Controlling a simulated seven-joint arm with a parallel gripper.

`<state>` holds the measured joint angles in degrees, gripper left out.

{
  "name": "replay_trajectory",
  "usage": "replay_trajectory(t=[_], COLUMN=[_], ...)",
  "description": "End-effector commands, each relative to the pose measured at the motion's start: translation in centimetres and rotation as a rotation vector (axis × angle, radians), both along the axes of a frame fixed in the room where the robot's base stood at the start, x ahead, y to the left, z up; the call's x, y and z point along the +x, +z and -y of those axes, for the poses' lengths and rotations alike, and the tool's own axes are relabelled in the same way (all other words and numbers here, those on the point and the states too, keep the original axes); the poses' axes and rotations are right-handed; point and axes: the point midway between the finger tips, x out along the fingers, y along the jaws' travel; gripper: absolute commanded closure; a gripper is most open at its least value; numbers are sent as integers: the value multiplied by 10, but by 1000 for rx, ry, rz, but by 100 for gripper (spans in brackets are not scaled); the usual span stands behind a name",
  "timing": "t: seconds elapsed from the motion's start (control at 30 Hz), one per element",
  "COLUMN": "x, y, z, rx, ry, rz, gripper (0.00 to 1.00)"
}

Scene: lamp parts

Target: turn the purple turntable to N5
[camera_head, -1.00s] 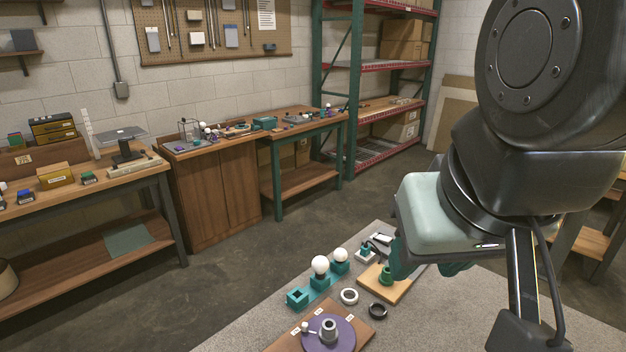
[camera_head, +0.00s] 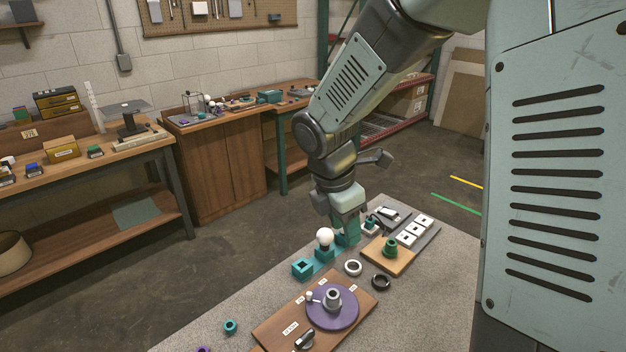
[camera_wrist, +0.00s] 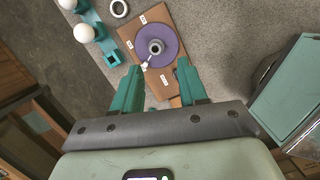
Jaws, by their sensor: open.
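The purple turntable (camera_head: 345,318) is a flat disc on a brown wooden board (camera_head: 272,328), with a grey hub (camera_head: 333,298) at its centre. A small white knob (camera_head: 310,296) sits at its left edge. White labels stand on the board around the disc; their text is too small to read surely. My gripper (camera_head: 347,236) hangs behind the board, by the white bulb row, apart from the turntable. In the wrist view its teal fingers (camera_wrist: 157,72) are spread and empty, and the turntable (camera_wrist: 170,35) shows beyond their tips.
A white bulb (camera_head: 325,237) on a teal stand is close to my gripper. A white ring (camera_head: 353,267), a black ring (camera_head: 381,282), a teal square socket (camera_head: 302,268) and a small wooden block with a green part (camera_head: 390,246) lie around the board. The grey table front is mostly clear.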

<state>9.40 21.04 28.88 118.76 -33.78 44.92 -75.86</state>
Motion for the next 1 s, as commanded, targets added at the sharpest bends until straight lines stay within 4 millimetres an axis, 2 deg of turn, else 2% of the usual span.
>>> replay_trajectory(t=[0.03,0.2,0.3,0.4,0.67,1.0], x=[8,27,32,35,36,35], y=[-25,-87,-111,-125,-150,-213], z=[-9,-41,-55,-64,-68,-68], rx=[14,75,112,135,146,146], ry=[120,514,673,769,819,815], rz=[-54,-156,-181,-191,-195,-196], gripper=[57,57,57,57,57,57])
